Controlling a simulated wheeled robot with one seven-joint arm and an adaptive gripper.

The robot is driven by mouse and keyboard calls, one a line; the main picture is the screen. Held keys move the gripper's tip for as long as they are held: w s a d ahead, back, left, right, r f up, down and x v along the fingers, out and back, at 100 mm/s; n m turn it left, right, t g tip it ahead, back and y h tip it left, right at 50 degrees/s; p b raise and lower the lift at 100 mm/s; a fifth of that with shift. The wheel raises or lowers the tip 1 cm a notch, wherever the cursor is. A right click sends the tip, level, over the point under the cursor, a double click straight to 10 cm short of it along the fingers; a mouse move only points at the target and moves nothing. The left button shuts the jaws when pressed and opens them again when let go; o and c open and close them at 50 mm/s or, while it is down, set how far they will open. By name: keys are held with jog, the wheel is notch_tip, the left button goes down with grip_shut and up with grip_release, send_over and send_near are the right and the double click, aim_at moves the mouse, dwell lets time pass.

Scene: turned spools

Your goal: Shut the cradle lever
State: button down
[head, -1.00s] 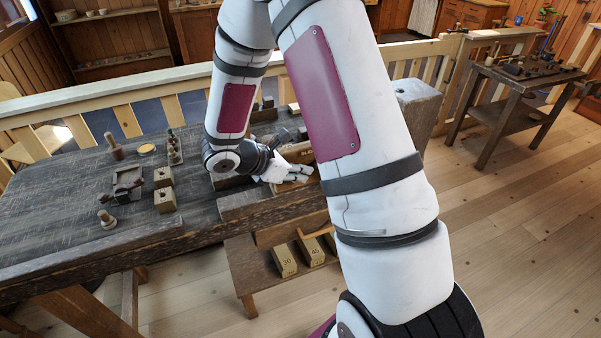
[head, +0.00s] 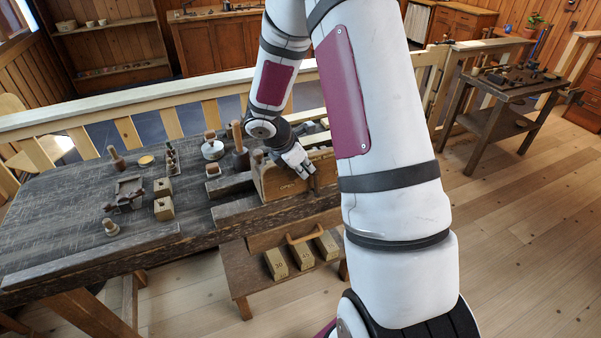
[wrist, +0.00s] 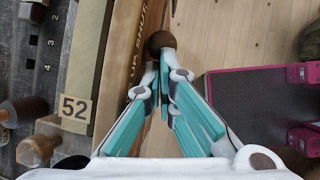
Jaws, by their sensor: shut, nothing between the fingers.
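My gripper (head: 304,171) is shut and empty, at the front face of a wooden cradle (head: 270,184) on the bench. In the wrist view my gripper's teal-padded fingers (wrist: 161,85) meet just short of a dark brown round knob (wrist: 161,42), which looks like the lever's end. I cannot tell whether the fingertips touch it. The cradle's wooden side (wrist: 122,45) carries lettering that reads in part "UP SHUT". The lever's shaft is hidden in the wrist view, and I cannot make the lever out in the head view.
A "52" label (wrist: 75,108) is on the wood left of my fingers. The dark bench (head: 60,215) holds wooden blocks (head: 164,208), a mallet-like tool (head: 239,145) and a white-topped round piece (head: 212,149). Numbered blocks (head: 302,252) sit on a shelf below. Floor (head: 510,230) is clear at right.

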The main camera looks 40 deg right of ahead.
jog(key=d, duration=0.2)
jog(key=s+d, duration=0.1)
jog(key=d, duration=0.1)
jog(key=shift+r+p, duration=0.4)
jog(key=shift+s+d+f, duration=0.1)
jog(key=shift+s+d, duration=0.15)
jog(key=shift+d, duration=0.55)
jog(key=shift+s+d+f, duration=0.1)
jog(key=shift+s+d, duration=0.1)
jog(key=shift+d, duration=0.55)
jog(key=a+r+p, duration=0.2)
jog(key=a+r, duration=0.1)
jog(key=shift+s+r+p, duration=0.1)
jog(key=shift+s+p, duration=0.1)
jog(key=shift+p, duration=0.2)
notch_tip(320, 180, up, 9)
jog(key=b, duration=0.1)
send_over(318, 168)
jog(key=s, duration=0.2)
jog(key=shift+s+r, duration=0.2)
